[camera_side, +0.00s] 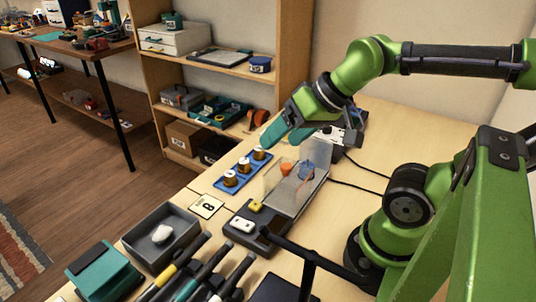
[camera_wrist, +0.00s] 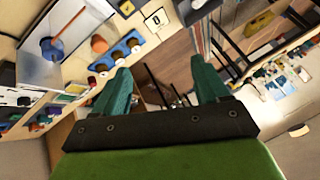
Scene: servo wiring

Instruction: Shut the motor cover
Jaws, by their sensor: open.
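In the wrist view the blue part (camera_wrist: 50,48) and orange part (camera_wrist: 99,44) show at the upper left. My gripper (camera_side: 276,131) is above and to the left of the clear panel, apart from it. Its teal fingers (camera_wrist: 163,84) are spread with nothing between them.
A blue tray with copper-topped cylinders (camera_side: 220,184) lies left of the station. A grey bin (camera_side: 140,247) with a white item, a marked card (camera_side: 207,206) and several handled tools (camera_side: 203,270) are in front. A shelf (camera_side: 292,60) stands behind. Black cables run right of the station.

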